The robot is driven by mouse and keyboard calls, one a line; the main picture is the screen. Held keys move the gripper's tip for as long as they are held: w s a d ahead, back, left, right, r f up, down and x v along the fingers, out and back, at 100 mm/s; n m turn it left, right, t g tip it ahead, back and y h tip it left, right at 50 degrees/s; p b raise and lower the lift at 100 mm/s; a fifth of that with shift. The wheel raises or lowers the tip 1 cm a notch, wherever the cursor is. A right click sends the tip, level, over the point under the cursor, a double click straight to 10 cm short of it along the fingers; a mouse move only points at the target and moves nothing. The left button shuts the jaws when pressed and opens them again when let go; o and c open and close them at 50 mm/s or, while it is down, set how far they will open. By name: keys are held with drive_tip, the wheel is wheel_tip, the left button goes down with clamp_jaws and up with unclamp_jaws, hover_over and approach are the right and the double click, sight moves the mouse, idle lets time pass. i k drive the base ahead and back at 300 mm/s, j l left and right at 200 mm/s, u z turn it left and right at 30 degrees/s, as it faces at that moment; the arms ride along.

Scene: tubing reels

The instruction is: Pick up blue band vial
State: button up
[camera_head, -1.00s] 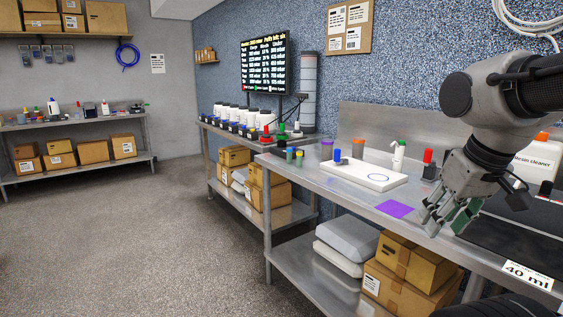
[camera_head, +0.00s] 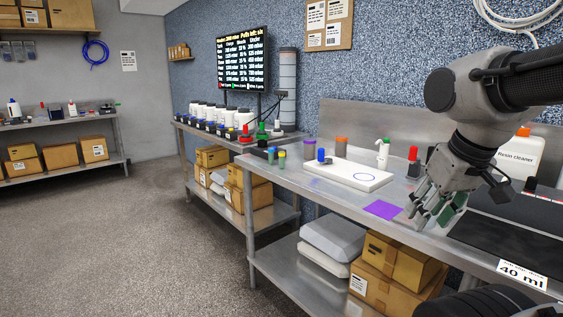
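A blue-topped cylinder (camera_head: 321,155) stands at the left end of a white board (camera_head: 345,178) on the steel bench. Two small vials stand to its left near the bench's left end: one bluish (camera_head: 271,155), the other yellow-green with a dark top (camera_head: 282,159). They are too small for me to tell which carries a blue band. My gripper (camera_head: 430,222) hangs over the bench at the right, pointing down, to the right of a purple square (camera_head: 383,210). Its fingers look apart, with nothing visible between them. It is well away from the vials.
Purple (camera_head: 310,148) and orange-topped (camera_head: 341,146) containers, a white dropper bottle (camera_head: 382,154) and a red-topped item (camera_head: 413,162) stand behind the board.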

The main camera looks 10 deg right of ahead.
sight(270, 150)
drive_tip(key=i+j+z, duration=0.1)
drive_tip(key=i+j, duration=0.45)
drive_tip(key=i, duration=0.25)
drive_tip(key=i+j+z, duration=0.1)
drive_tip(key=i+j, duration=0.45)
drive_tip(key=i, duration=0.25)
drive_tip(key=i+j, duration=0.65)
drive_tip(key=i+z, duration=0.05)
drive_tip(key=i, duration=0.1)
